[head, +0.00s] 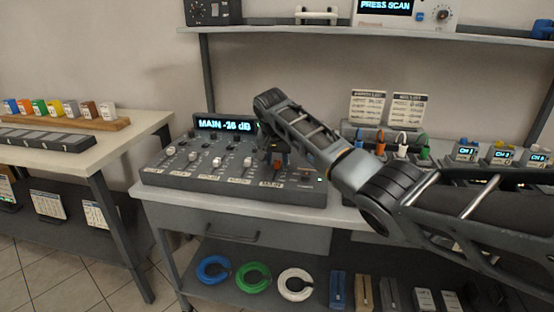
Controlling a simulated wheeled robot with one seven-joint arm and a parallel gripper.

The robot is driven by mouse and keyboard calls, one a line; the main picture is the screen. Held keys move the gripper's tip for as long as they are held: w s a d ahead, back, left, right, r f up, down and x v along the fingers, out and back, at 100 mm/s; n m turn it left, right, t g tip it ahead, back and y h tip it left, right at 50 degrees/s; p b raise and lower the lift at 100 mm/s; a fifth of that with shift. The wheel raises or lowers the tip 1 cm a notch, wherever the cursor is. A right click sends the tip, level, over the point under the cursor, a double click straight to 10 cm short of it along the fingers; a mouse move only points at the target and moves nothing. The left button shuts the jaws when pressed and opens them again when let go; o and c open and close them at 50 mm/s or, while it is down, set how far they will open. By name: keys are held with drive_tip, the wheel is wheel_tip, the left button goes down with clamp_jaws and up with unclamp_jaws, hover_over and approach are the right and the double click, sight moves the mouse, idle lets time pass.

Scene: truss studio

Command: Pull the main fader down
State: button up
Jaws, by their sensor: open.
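The grey mixing desk (160,176) sits on the workbench, with several knobs and white-capped faders. Its display (224,125) reads "MAIN -16 dB". An orange-red cap (279,166), which looks like the main fader, shows at the right end of the desk, partly hidden by my gripper. My gripper (275,158) points down over that part of the desk, open, with its fingers at or just above the cap. I cannot tell whether they touch it.
My arm comes in from the right across the bench. Behind it stand coloured plugs (423,151) and small channel boxes (466,151). A shelf (390,38) with devices hangs above. A side table (80,150) with coloured blocks is at left.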

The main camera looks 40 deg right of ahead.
drive_tip(key=shift+f, duration=0.1)
clamp_jaws()
idle(0.4)
